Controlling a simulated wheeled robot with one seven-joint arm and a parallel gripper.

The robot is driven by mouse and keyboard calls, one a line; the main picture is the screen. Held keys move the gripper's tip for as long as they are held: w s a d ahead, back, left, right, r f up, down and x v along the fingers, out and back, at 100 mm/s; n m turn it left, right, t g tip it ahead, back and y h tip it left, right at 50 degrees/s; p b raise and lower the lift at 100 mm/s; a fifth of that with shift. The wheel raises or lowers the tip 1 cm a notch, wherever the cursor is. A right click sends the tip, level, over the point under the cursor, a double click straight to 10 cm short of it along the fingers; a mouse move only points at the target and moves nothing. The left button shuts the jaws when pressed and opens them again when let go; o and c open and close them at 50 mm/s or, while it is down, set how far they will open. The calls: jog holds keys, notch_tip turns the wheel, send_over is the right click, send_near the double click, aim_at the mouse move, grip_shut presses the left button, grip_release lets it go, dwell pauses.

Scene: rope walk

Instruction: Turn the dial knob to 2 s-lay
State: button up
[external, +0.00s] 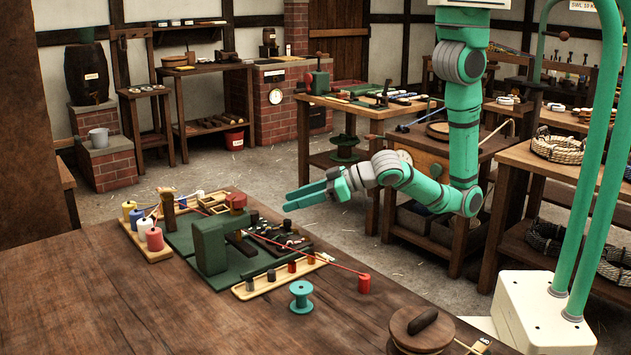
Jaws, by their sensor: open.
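I cannot pick out the dial knob for certain, and no "2 s-lay" marking is readable. A red, rounded piece (237,200) tops part of the fixture. A pale round dial face (405,157) shows on the wooden cabinet behind my arm; its setting is too small to read.
The near wooden bench (110,290) holds a spool tray (160,253), a tray of small cylinders (245,291), a teal spool (301,297) and a round wooden lidded piece (422,330). The bench's left front is clear.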

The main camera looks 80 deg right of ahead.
aim_at(255, 212)
jog(key=shift+w+d+r, duration=0.1)
jog(key=shift+w, duration=0.1)
jog(key=x, duration=1)
jog(key=shift+w+d, duration=0.15)
jog(key=shift+w, duration=0.05)
jog(key=c, duration=1)
